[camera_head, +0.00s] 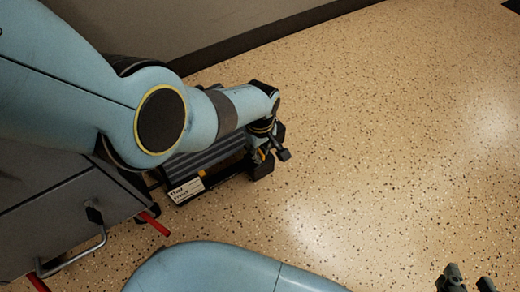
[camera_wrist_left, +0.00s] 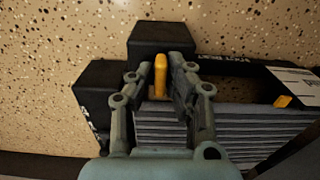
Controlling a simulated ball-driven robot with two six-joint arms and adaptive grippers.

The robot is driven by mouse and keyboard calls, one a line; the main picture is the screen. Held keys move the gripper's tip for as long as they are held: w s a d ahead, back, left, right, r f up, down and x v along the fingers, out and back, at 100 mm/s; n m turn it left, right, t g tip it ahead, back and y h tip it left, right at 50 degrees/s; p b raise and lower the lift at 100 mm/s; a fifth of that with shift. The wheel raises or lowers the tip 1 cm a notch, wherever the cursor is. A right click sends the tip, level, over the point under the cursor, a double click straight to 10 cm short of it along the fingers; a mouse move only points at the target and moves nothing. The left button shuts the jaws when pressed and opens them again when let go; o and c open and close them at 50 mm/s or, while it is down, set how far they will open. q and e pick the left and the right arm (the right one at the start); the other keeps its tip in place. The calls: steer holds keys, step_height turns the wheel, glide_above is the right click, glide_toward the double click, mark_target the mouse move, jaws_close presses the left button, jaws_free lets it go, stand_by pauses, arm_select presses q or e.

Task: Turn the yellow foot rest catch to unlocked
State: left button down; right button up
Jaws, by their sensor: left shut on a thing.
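The foot rest (camera_head: 208,158) stands on the floor, with a grey ribbed top and black frame; its ribbed top also shows in the wrist view (camera_wrist_left: 225,128). The upright yellow catch (camera_wrist_left: 160,75) is by a black block at one end of it. My left gripper (camera_wrist_left: 160,68) is shut on this catch, one finger on each side. In the head view my left gripper (camera_head: 268,150) is at the foot rest's right end, and my arm hides part of it. My right gripper (camera_head: 469,282) is at the bottom right, fingers apart and empty, partly cut off.
A small yellow piece (camera_wrist_left: 283,101) shows on the foot rest near a white label (camera_wrist_left: 300,80). A grey cabinet (camera_head: 60,220) with a metal handle and red parts stands at the left. A wall with dark skirting (camera_head: 250,38) is behind. The speckled floor (camera_head: 400,130) at right is clear.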

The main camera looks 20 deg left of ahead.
mark_target(259, 151)
arm_select(q)
steer(key=c, duration=1.6)
jaws_free()
steer(key=shift+a, duration=0.1)
steer(key=shift+o, duration=0.2)
steer(key=shift+r, duration=0.1)
steer(key=shift+r, duration=3.6)
